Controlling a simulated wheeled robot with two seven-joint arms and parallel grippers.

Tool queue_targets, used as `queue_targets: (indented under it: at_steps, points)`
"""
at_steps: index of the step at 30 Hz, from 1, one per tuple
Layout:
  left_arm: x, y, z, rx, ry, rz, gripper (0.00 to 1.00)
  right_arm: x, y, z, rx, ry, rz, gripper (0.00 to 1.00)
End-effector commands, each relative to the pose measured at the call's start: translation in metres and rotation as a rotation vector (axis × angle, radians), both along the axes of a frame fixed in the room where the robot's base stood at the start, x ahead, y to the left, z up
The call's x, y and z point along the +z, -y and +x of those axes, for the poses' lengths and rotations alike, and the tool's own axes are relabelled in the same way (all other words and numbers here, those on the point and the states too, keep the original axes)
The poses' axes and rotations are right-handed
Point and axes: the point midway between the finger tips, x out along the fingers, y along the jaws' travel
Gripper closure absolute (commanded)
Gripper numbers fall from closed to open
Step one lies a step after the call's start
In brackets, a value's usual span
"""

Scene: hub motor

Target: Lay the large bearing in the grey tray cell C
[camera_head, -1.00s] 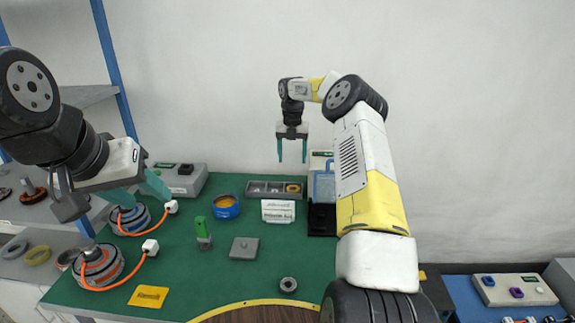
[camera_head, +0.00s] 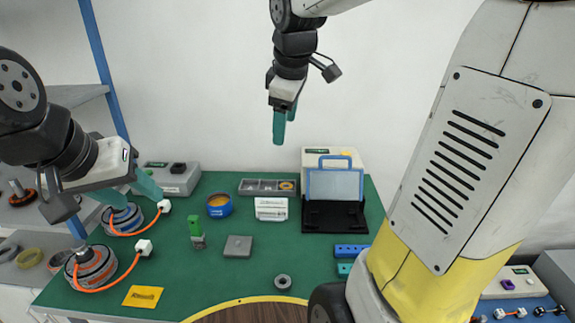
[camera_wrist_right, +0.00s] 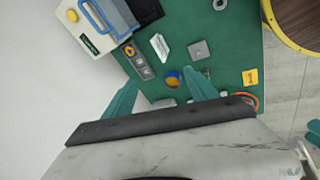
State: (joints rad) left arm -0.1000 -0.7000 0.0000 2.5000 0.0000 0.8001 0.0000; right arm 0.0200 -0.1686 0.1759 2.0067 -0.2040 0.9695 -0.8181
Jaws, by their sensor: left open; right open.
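A small dark grey ring-shaped bearing (camera_head: 283,281) lies flat near the front of the green table; it also shows at the top of the right wrist view (camera_wrist_right: 219,4). The grey tray (camera_head: 268,187) is at the back of the table, with a yellow ring in its right cell; it also shows in the right wrist view (camera_wrist_right: 139,62). I cannot read any cell letters. My right gripper (camera_head: 284,122) is open and empty, high above the back of the table, and its spread fingers show in the wrist view (camera_wrist_right: 160,92). My left gripper (camera_head: 134,192) is open over the table's left side.
A white sign (camera_head: 271,208) stands before the tray, beside a black stand (camera_head: 333,215). A blue bowl (camera_head: 219,205), green-topped part (camera_head: 196,229), grey plate (camera_head: 238,246) and yellow card (camera_head: 143,297) lie around. Motors with orange cables (camera_head: 92,266) are at left.

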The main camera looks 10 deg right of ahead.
Motion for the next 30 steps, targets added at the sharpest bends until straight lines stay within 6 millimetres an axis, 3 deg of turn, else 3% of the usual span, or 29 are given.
queue_targets:
  at_steps: [1,6,12,18,30]
  points:
    - [0.000,0.000,0.000,0.000,0.000,0.000,0.51,0.002,0.001,-0.021,-0.090,0.021,0.049,0.34]
    - [0.000,0.000,0.000,0.000,0.000,0.000,0.51,-0.007,0.000,-0.083,-0.423,0.066,0.265,0.34]
    - [0.000,0.000,0.000,0.000,0.000,0.000,0.51,-0.027,-0.004,-0.133,-0.721,0.077,0.495,0.34]
    - [0.000,0.000,0.000,0.000,0.000,0.000,0.51,-0.037,-0.007,-0.151,-0.842,0.068,0.596,0.34]
    - [0.000,0.000,0.000,0.000,0.000,0.000,0.51,-0.037,-0.007,-0.152,-0.851,0.067,0.602,0.34]
